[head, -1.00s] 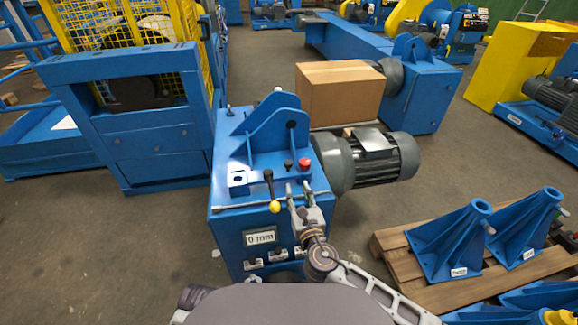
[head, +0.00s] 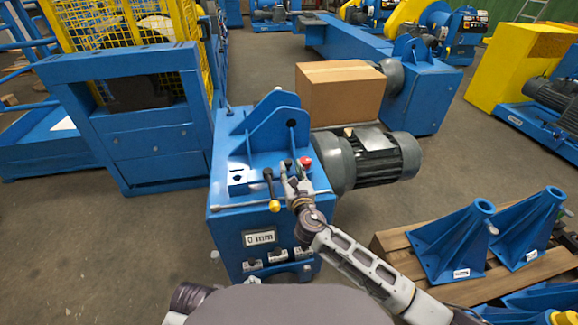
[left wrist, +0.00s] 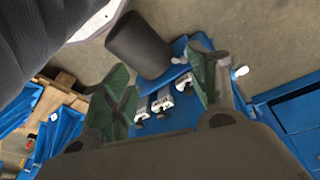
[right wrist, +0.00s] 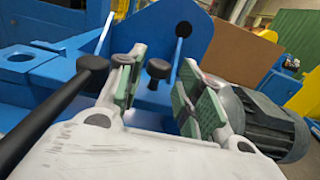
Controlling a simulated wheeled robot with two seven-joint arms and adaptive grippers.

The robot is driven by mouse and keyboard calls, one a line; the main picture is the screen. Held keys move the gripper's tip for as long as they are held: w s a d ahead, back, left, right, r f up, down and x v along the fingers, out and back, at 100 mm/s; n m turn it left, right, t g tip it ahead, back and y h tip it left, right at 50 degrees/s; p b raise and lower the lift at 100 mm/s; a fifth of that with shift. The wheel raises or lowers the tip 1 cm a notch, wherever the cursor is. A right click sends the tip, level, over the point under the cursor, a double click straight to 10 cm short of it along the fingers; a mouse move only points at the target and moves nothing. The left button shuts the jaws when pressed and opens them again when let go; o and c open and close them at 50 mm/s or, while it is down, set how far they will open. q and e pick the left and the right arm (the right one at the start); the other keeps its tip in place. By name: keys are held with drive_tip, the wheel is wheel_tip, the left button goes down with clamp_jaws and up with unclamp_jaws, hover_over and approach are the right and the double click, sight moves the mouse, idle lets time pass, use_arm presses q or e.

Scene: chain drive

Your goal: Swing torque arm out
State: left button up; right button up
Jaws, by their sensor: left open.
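A blue machine stand (head: 227,240) with a "0 mm" display stands in front of me. On its top are a black lever (head: 268,186) with a yellow ball, a small black knob (head: 288,163), a red button (head: 305,162) and an upright blue bracket (head: 262,125). I cannot tell which part is the torque arm. My right gripper (head: 293,179) is open at the black knob. In the right wrist view the knob (right wrist: 158,69) shows between the open fingers (right wrist: 158,95), and the black lever (right wrist: 55,112) lies left of them. My left gripper (left wrist: 165,92) is open and empty in the left wrist view.
A grey motor (head: 385,158) and a cardboard box (head: 340,92) stand right of the bracket. A pallet (head: 385,243) with blue cone stands (head: 450,242) is at right. Small clamps (left wrist: 162,103) on the stand's front show beyond the left fingers. The floor at left is clear.

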sight(289, 165)
drive_tip(key=shift+b+x, duration=0.35)
drive_tip(key=shift+x, duration=1.35)
clamp_jaws()
